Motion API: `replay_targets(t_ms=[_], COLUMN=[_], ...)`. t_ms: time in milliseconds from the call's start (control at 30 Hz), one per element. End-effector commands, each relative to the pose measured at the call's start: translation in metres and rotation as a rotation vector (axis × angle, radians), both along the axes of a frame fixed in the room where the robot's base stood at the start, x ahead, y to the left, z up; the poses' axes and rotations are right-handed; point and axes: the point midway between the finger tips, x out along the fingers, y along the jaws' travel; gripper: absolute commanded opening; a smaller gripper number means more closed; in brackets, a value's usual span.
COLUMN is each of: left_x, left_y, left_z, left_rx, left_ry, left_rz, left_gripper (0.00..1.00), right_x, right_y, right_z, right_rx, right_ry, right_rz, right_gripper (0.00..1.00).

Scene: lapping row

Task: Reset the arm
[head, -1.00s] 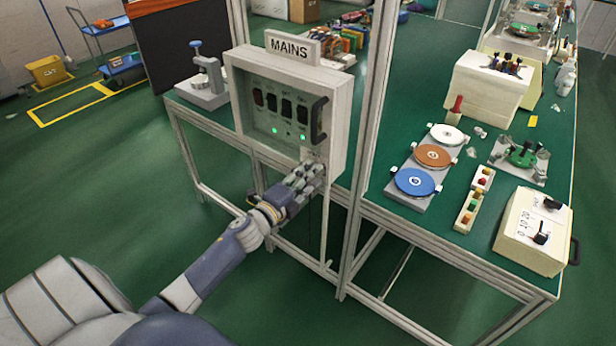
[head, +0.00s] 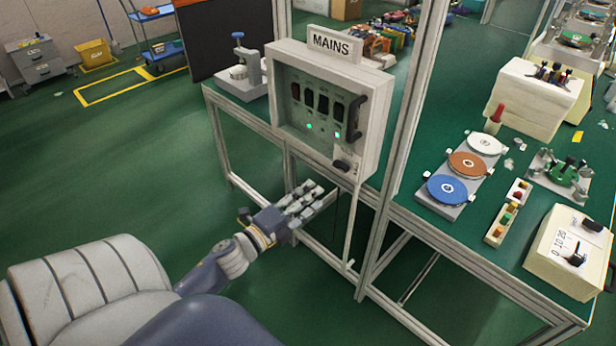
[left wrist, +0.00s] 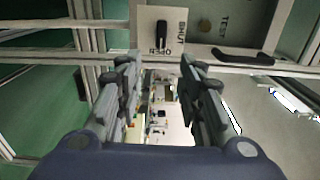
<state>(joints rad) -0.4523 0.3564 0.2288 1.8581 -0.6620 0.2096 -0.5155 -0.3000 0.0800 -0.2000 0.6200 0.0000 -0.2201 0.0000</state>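My left arm reaches in from the lower left in the head view. Its left gripper (head: 318,196) hangs in the air below and in front of the grey MAINS panel (head: 372,150), apart from it. In the left wrist view the two fingers of this gripper (left wrist: 158,62) stand apart with nothing between them. Beyond them is a small plate with a black lever (left wrist: 162,36) marked OPEN and SHUT. That lever also shows at the panel's bottom in the head view (head: 342,164). My right gripper is in neither view.
The panel carries several dark switches (head: 323,104), two lit green lamps and a black handle (head: 356,118). A metal frame post (head: 408,110) stands just right of it. The green bench (head: 418,199) holds a plate with three discs (head: 467,161). Open floor lies to the left.

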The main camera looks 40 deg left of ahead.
Motion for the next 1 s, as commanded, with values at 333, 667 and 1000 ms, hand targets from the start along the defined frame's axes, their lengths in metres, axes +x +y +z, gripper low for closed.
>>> replay_targets(t_ms=[333,667,1000], left_x=[-0.001,-0.002,-0.054], left_y=[0.000,0.003,0.004], left_z=[0.000,-0.015,-0.226], left_rx=[0.000,-0.033,-0.486], left_ry=[-0.001,0.027,0.426], left_rz=[0.000,0.014,0.257], left_gripper=[0.35,0.35,0.35], right_x=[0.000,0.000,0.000], right_y=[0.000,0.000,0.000], right_z=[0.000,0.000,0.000], right_rx=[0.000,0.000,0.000], right_ry=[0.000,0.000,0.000], right_rz=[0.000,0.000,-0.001], right_gripper=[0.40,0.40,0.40])
